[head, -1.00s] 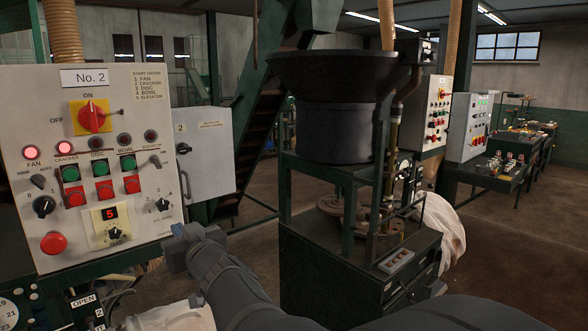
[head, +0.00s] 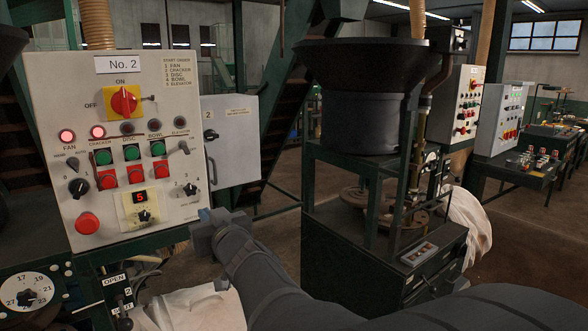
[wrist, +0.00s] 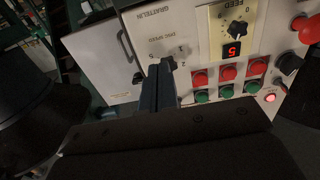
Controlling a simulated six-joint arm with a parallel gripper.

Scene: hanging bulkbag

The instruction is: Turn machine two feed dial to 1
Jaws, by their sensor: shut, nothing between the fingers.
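The grey No. 2 control panel (head: 110,70) stands at the left in the head view. Its feed dial (head: 145,215) is a small black knob on a cream plate, below a red display (head: 141,197) reading 5. In the wrist view the panel appears upside down, with the feed dial (wrist: 237,28) beside the display (wrist: 232,48). My gripper (head: 204,216) is shut and empty, to the right of the feed dial and apart from it. In the wrist view its fingertips (wrist: 167,64) overlap the disc speed area; contact cannot be told.
The disc speed knob (head: 190,190) is right of the feed dial. A red mushroom button (head: 87,223) and several green and red buttons share the panel. A numbered dial (head: 28,297) sits at lower left.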

